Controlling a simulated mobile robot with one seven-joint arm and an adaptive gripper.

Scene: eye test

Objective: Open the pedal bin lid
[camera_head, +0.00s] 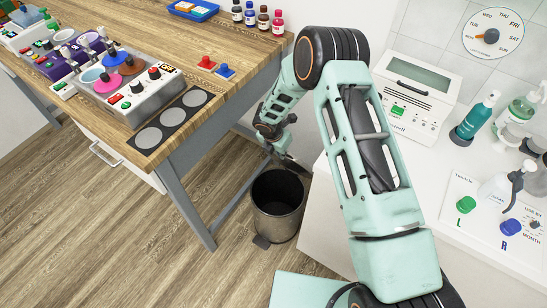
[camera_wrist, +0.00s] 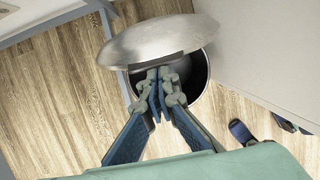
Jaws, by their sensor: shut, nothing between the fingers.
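The pedal bin (camera_head: 278,222) is a dark metallic cylinder on the floor between the wooden table and the white cabinet. Its dark inside shows from above in the head view and beside the lid in the wrist view (camera_wrist: 197,78). The round silver lid (camera_wrist: 155,40) is raised and tilted over part of the opening. The pedal (camera_head: 262,241) sticks out low at the bin's front. My gripper (camera_wrist: 158,76) is shut and empty, its tips at the lid's near edge; I cannot tell whether they touch. In the head view, my wrist hides most of the lid.
The wooden table (camera_head: 215,75) with its grey leg (camera_head: 190,200) stands left of the bin. The wooden floor (camera_head: 125,235) at front left is clear.

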